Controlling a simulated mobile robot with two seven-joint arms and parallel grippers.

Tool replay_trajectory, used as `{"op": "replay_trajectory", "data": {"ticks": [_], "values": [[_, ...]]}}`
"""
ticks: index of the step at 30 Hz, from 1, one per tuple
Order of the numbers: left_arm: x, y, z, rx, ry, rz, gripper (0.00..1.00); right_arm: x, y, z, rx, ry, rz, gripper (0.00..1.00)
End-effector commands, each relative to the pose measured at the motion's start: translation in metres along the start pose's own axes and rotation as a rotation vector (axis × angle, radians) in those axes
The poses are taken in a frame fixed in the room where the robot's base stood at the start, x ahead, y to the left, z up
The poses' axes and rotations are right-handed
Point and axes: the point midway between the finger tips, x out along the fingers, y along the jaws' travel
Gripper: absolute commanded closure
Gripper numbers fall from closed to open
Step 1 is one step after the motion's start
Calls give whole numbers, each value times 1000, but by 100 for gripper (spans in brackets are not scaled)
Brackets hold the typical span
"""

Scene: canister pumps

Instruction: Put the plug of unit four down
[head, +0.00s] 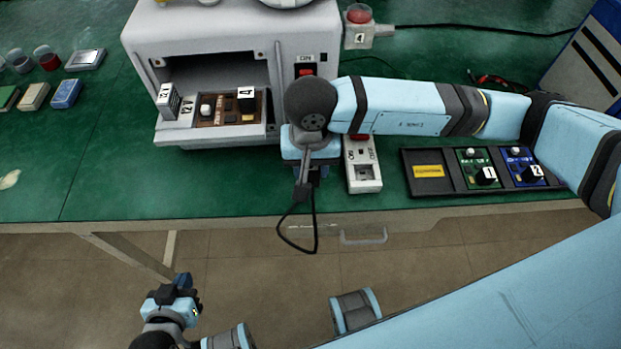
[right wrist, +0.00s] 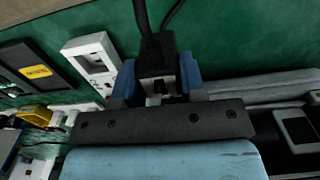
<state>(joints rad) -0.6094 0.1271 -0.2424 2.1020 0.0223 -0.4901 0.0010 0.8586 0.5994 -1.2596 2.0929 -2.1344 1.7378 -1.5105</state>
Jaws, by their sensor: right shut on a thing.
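My right gripper (head: 306,184) is at the bench's front edge, in front of the grey machine. It is shut on a black plug (right wrist: 156,62), which sits between its blue fingers in the right wrist view. The plug's black cable (head: 315,225) hangs in a loop past the bench edge. I cannot read a number on the plug. A module marked 4 (head: 246,105) sits in the machine's open front bay. A white outlet strip (head: 364,178) lies just right of the gripper; it also shows in the right wrist view (right wrist: 92,60). My left gripper (head: 184,288) is low, over the floor; its jaw opening is unclear.
The grey machine (head: 220,35) has a red switch. A black tray (head: 430,183) holds modules marked 1 and 2. A block marked 4 with a red top (head: 359,30) stands behind. Small containers are far left.

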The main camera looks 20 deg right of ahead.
Motion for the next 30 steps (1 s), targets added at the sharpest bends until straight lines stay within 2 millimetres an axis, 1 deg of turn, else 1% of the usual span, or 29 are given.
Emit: {"op": "replay_trajectory", "data": {"ticks": [1,8,12,15,22,26,27,29,30], "values": [[0,0,0,1,0,0,100,6,0,0,1,-1,0,86],[0,0,1,1,0,1,100,23,0,0,1,-1,0,86],[1,0,2,2,0,1,100,45,0,0,1,-3,1,86],[1,1,1,3,1,1,100,55,0,0,1,-1,0,86],[1,1,1,3,1,1,100,55,0,0,0,1,-1,86],[4,0,6,5,3,1,100,60,0,0,0,1,-1,86],[2,1,4,6,4,1,100,58,0,0,0,1,-1,55],[2,1,3,6,3,1,100,58,0,0,0,1,-1,42],[2,1,3,6,4,2,100,58,0,0,0,1,-1,37]]}}
